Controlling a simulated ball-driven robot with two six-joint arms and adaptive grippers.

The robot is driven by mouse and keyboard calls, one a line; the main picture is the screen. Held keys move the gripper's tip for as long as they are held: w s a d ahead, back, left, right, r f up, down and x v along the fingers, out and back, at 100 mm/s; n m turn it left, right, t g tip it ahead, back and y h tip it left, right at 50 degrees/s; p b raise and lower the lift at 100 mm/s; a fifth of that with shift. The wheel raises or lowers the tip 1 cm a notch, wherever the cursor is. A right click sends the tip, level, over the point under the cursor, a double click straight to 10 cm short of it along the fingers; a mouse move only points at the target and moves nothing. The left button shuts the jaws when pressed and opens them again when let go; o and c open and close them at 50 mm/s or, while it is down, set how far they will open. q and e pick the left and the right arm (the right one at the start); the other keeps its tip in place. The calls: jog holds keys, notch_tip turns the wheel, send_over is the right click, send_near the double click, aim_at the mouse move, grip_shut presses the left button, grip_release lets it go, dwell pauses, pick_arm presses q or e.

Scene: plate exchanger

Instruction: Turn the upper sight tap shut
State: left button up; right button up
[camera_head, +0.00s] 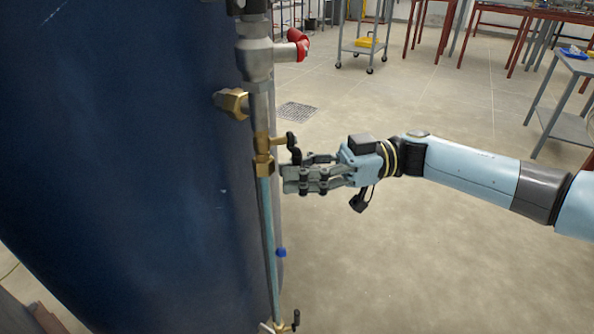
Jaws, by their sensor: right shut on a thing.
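The upper sight tap (264,144) is a brass fitting at the top of a thin sight glass tube (268,215) on the side of a dark blue tank. My left gripper is out of view.
The dark blue tank (110,150) fills the left side. Above the tap are a brass fitting (234,102) and a pipe with a red-capped branch (299,44). Carts and red-legged tables stand far behind.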

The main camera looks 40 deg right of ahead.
aim_at(292, 159)
jog(key=shift+w+d, duration=0.1)
jog(key=shift+w, duration=0.05)
grip_shut()
jog(key=shift+w+n, duration=0.1)
jog(key=shift+n, duration=0.3)
jog(key=n, duration=0.1)
jog(key=w+n+b, duration=0.1)
jog(key=n, duration=0.1)
jog(key=shift+w+d+r, duration=0.1)
jog(key=shift+w+d, duration=0.15)
jog(key=shift+d, duration=0.1)
jog(key=shift+w+d+r+n+b, duration=0.2)
jog(key=shift+w+n+b, duration=0.2)
jog(key=shift+n, duration=0.6)
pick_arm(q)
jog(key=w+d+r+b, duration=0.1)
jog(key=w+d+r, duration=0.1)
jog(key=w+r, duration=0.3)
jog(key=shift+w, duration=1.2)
pick_arm(e)
notch_tip(292, 159, up, 5)
jog(key=w+d+n, duration=0.1)
jog(key=w+n, duration=0.2)
jog(key=n, duration=0.9)
jog(key=shift+r, duration=0.2)
